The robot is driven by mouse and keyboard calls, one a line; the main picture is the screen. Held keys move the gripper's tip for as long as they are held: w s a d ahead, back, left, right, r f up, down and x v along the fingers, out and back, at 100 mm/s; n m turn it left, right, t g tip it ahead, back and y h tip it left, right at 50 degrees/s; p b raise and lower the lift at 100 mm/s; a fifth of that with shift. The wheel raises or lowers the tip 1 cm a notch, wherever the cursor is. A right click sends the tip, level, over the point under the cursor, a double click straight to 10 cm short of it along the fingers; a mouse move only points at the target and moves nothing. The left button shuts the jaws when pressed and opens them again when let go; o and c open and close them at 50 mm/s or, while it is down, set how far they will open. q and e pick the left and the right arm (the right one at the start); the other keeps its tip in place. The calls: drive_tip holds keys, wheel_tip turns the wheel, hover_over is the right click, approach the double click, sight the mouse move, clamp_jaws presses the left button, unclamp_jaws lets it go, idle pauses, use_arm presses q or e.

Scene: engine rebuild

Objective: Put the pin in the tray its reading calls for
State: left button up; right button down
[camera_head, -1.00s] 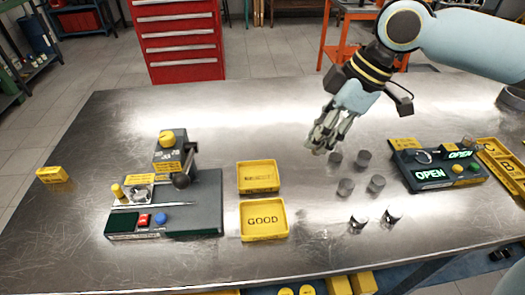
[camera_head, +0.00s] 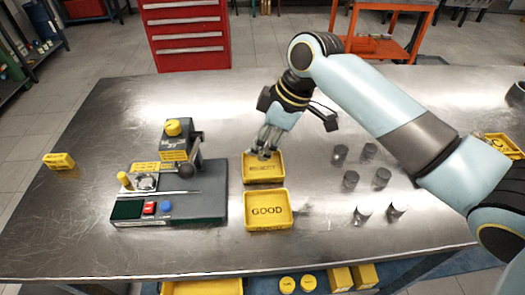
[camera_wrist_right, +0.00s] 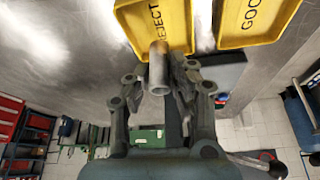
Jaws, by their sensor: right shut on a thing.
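My right gripper (camera_head: 264,153) is over the back part of the REJECT tray (camera_head: 263,182) in the head view. In the right wrist view the right gripper (camera_wrist_right: 162,88) is shut on a grey cylindrical pin (camera_wrist_right: 158,70), its end toward the yellow REJECT tray (camera_wrist_right: 178,14). The pin is hard to make out in the head view. The GOOD tray (camera_head: 268,226) is in front of the REJECT tray and looks empty. The gauge station (camera_head: 207,205) stands left of the trays; its dark green panel (camera_head: 127,209) shows no readable value. My left gripper is not in view.
Several metal cylinders (camera_head: 351,179) stand on the table right of the trays, partly near my right arm. A small yellow block (camera_head: 59,161) lies at the far left. The bare table (camera_head: 110,120) at the back left is free.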

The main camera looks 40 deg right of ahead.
wheel_tip(320, 180, down, 3)
drive_tip(key=shift+s+r, duration=0.1)
drive_tip(key=shift+r, duration=0.05)
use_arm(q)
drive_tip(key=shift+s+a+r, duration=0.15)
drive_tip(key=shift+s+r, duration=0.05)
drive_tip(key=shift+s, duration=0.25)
use_arm(e)
drive_tip(key=shift+f, duration=0.25)
drive_tip(key=shift+f, duration=0.15)
drive_tip(key=c, duration=1.2)
unclamp_jaws()
drive_tip(key=shift+o, duration=0.2)
drive_tip(key=v, duration=1.2)
